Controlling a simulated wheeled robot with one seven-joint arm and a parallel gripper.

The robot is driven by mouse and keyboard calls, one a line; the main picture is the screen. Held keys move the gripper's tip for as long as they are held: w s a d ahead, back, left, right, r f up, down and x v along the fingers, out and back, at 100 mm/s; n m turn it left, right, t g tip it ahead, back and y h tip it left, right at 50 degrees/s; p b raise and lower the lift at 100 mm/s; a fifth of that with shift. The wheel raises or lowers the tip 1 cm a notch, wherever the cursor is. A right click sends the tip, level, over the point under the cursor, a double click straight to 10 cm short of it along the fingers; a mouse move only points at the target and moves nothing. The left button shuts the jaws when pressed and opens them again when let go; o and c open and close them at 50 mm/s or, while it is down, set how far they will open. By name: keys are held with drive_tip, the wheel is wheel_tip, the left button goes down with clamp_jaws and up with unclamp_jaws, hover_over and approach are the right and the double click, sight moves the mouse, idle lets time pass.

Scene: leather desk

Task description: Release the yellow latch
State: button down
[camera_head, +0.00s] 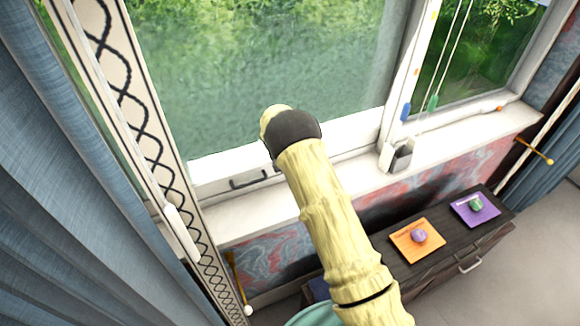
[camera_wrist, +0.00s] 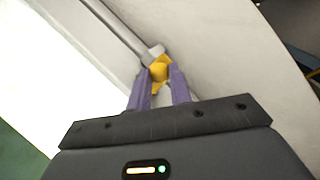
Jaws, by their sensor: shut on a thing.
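The yellow latch (camera_wrist: 159,70) shows in the wrist view, beside a white and grey fitting on a pale frame. My gripper (camera_wrist: 161,80) has its two purple fingers on either side of the latch and is shut on it. In the head view my gripper and the yellow latch are hidden behind my pale yellow arm, which reaches toward the lower window frame.
The window (camera_head: 210,90) has a white sill (camera_head: 450,140) and a dark handle (camera_head: 248,180). A small grey box (camera_head: 401,156) stands on the sill beside hanging cords. A dark cabinet (camera_head: 455,250) carries an orange card (camera_head: 405,247) and a purple card (camera_head: 489,207). Blue curtains (camera_head: 75,180) hang left.

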drive_tip(key=shift+r, duration=0.1)
drive_tip(key=c, duration=1.3)
unclamp_jaws()
drive_tip(key=b+v, duration=0.5)
drive_tip(key=v, duration=1.2)
drive_tip(key=shift+w+r, duration=0.1)
drive_tip(key=shift+r, duration=0.05)
